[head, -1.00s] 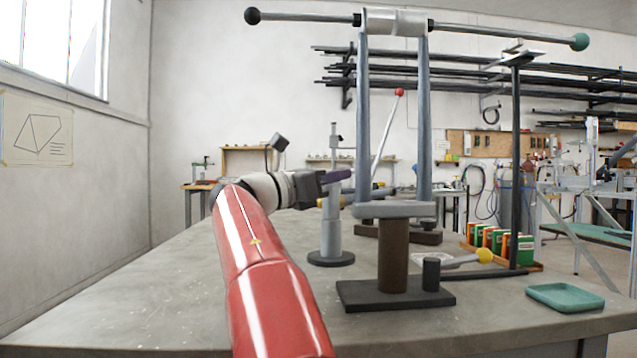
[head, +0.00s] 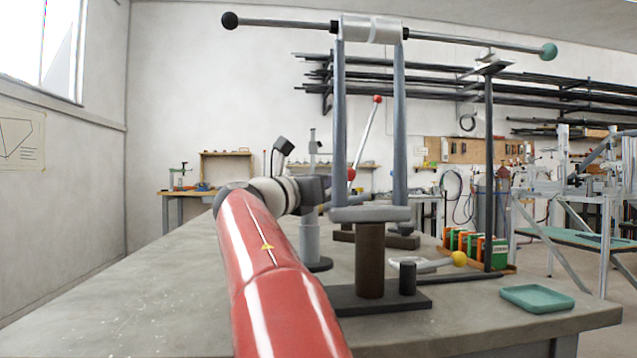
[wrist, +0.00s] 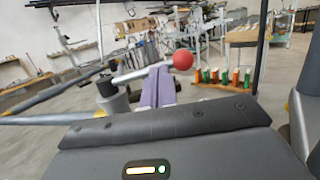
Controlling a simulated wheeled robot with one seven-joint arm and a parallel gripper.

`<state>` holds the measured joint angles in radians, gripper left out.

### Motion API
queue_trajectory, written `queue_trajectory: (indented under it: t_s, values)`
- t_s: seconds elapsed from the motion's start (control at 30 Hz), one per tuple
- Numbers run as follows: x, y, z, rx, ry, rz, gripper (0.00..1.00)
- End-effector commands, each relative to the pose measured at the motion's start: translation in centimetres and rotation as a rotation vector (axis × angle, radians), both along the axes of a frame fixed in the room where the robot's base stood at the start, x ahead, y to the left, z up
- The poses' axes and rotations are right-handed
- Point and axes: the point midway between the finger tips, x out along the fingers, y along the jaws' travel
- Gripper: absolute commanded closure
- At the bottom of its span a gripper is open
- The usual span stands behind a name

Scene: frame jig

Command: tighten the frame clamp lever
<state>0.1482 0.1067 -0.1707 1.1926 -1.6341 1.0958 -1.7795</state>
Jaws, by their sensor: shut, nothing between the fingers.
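A lever with a red ball knob (wrist: 183,60) and a short pale arm shows in the wrist view, on a dark post (wrist: 113,104). My gripper's purple fingers (wrist: 160,72) are shut and empty, overlapping the lever arm just left of the knob. I cannot tell whether they touch it. In the head view a red knob (head: 351,174) shows beside the left upright of the grey frame (head: 398,120), just right of my dark gripper body (head: 316,190). The fingertips are hidden there. A longer rod with another red ball (head: 377,98) slants up behind the frame.
A yellow-knobbed lever (head: 459,258) is low at the right, near a brown column (head: 369,260) on a dark base. A teal tray (head: 537,298) lies at the bench's right edge. Several coloured boxes (head: 475,244) stand behind. The bench's left side (head: 160,290) is clear.

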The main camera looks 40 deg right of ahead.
Motion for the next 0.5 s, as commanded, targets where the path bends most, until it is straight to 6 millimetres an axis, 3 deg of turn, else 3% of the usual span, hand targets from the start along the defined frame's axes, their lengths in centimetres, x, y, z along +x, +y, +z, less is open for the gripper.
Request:
queue_trajectory:
  t_s: [0.17, 0.5]
  values:
    - [-0.7, -1.7, 0.2, 0.001, 0.0, 0.159, 1.0]
    - [-0.3, -4.7, 0.3, 0.0, 0.003, 0.153, 1.0]
